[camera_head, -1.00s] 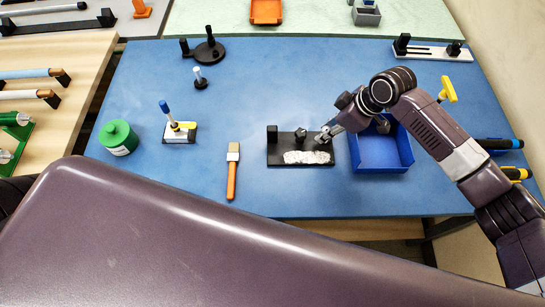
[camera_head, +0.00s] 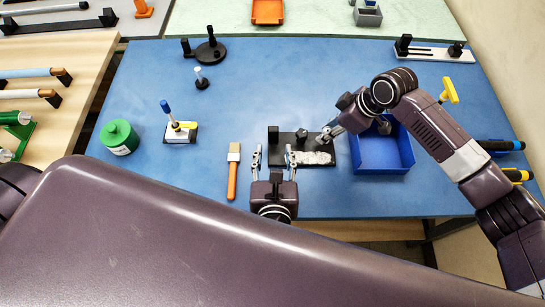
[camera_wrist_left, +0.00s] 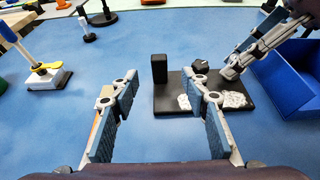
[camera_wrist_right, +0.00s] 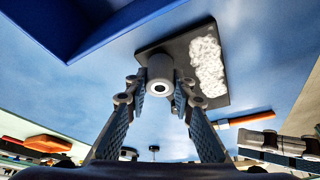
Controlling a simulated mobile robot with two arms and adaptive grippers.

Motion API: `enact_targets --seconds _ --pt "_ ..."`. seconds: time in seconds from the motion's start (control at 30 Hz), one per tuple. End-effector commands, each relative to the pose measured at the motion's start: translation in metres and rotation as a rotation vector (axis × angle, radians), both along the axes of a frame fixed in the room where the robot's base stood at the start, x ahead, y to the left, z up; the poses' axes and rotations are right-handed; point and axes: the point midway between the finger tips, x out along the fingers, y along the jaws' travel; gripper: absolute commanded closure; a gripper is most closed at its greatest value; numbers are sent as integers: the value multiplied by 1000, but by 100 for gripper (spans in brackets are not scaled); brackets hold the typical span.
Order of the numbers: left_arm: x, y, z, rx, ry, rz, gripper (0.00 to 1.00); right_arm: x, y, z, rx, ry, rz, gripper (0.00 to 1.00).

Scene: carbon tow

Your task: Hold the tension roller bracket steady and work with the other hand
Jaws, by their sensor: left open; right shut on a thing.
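The tension roller bracket, a black plate (camera_head: 286,139) with a black block at its left end and a roller at its right, lies on the blue table. White fluff (camera_head: 317,158) covers part of its near side. My right gripper (camera_head: 326,136) is shut on the bracket's grey roller (camera_wrist_right: 160,70), seen end-on in the right wrist view. My left gripper (camera_head: 274,152) is open and empty, at the bracket's near left. In the left wrist view its fingers are spread, and the right finger hides part of the plate (camera_wrist_left: 167,103).
A brush (camera_head: 232,175) with an orange handle lies just left of my left gripper. A blue bin (camera_head: 382,172) stands right of the bracket. A green container (camera_head: 119,138) and a small stand (camera_head: 180,136) are farther left. The table behind the bracket is clear.

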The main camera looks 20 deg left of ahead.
Motion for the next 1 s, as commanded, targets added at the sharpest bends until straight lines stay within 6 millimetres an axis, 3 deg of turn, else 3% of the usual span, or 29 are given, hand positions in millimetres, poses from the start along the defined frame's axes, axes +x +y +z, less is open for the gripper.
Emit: enact_targets --seconds 0.3,0.5,0.97,1.0 --pt "55 19 -22 5 -3 2 58 0 0 0 1 0 0 100" --pt "78 27 -33 5 -2 2 58 0 0 0 1 0 0 100" --pt "88 30 -38 3 0 2 58 0 0 0 1 0 0 100" --pt "88 30 -38 3 0 2 62 0 0 0 1 0 0 100"
